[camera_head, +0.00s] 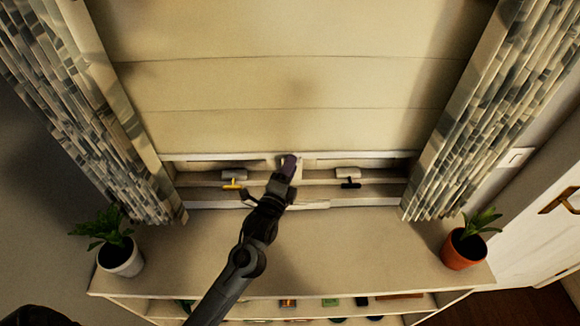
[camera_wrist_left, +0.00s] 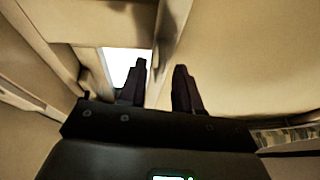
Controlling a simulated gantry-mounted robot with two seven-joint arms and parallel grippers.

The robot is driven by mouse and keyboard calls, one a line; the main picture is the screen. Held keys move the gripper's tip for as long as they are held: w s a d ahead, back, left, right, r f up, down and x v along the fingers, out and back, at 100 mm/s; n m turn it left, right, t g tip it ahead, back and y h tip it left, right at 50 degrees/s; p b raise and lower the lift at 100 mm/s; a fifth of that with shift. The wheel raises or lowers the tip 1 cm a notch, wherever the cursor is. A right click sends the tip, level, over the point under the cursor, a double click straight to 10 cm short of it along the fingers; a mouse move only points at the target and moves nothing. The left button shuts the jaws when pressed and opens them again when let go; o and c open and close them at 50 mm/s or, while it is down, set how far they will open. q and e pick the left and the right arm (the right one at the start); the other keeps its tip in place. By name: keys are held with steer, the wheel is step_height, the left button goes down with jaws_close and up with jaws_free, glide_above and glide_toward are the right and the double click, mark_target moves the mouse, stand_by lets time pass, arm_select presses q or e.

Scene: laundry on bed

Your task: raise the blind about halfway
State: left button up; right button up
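The beige blind (camera_head: 270,85) hangs over most of the window between the curtains. Its pale bottom edge (camera_head: 215,156) sits a little above the sill, leaving a low strip of window uncovered. My left gripper (camera_head: 288,164) reaches up to the middle of that bottom edge. In the left wrist view, its two dark fingers (camera_wrist_left: 160,85) stand apart, with the blind's lower edge (camera_wrist_left: 170,35) running into the gap between them. I cannot tell whether the fingers touch it. My right gripper is not in view.
Potted plants stand on the shelf top at left (camera_head: 121,257) and right (camera_head: 463,250). Patterned curtains hang at left (camera_head: 95,115) and right (camera_head: 480,120). The shelf top (camera_head: 345,250) between the pots is clear.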

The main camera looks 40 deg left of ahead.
arm_select(q)
steer(key=shift+w, duration=0.15)
jaws_close()
stand_by(1.4)
